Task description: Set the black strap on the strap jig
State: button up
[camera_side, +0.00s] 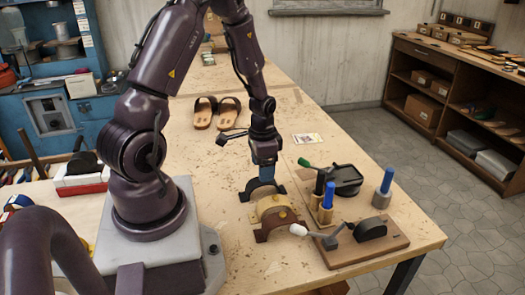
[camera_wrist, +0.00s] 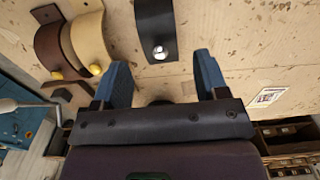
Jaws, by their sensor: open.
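The black strap (camera_side: 254,194) is an arched band on the table, at the far end of a short row of straps. In the wrist view the black strap (camera_wrist: 155,28) shows a silver stud and lies ahead of the gap between my fingers. My gripper (camera_side: 265,174) points down just above it. In the wrist view my gripper (camera_wrist: 160,72) has its two blue fingers wide apart with nothing held between them. The strap jig (camera_side: 370,231) is a black half-round form on a wooden board, with a white-handled clamp (camera_side: 298,230) beside it. The form looks bare.
A tan strap (camera_side: 272,205) and a brown strap (camera_side: 263,233) stand close beside the black one. A black dish (camera_side: 345,178) and a blue-handled tool (camera_side: 384,187) stand behind the jig. Sandals (camera_side: 228,112) and a card (camera_side: 307,138) lie farther back. Table between is mostly clear.

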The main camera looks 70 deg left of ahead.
notch_tip(320, 180, up, 5)
jog(key=d+r+t+y, duration=0.1)
jog(key=d+r+t, duration=0.1)
jog(key=d+r, duration=0.6)
jog(key=d+r+t, duration=0.2)
jog(key=d+r, duration=0.3)
jog(key=r, duration=0.5)
jog(key=s+d+r+t+h, duration=0.1)
jog(key=s+d+r, duration=0.3)
jog(key=s+d, duration=0.1)
jog(key=shift+s+d+r+t, duration=0.3)
jog(key=shift+s+d+r, duration=0.1)
jog(key=shift+s, duration=0.1)
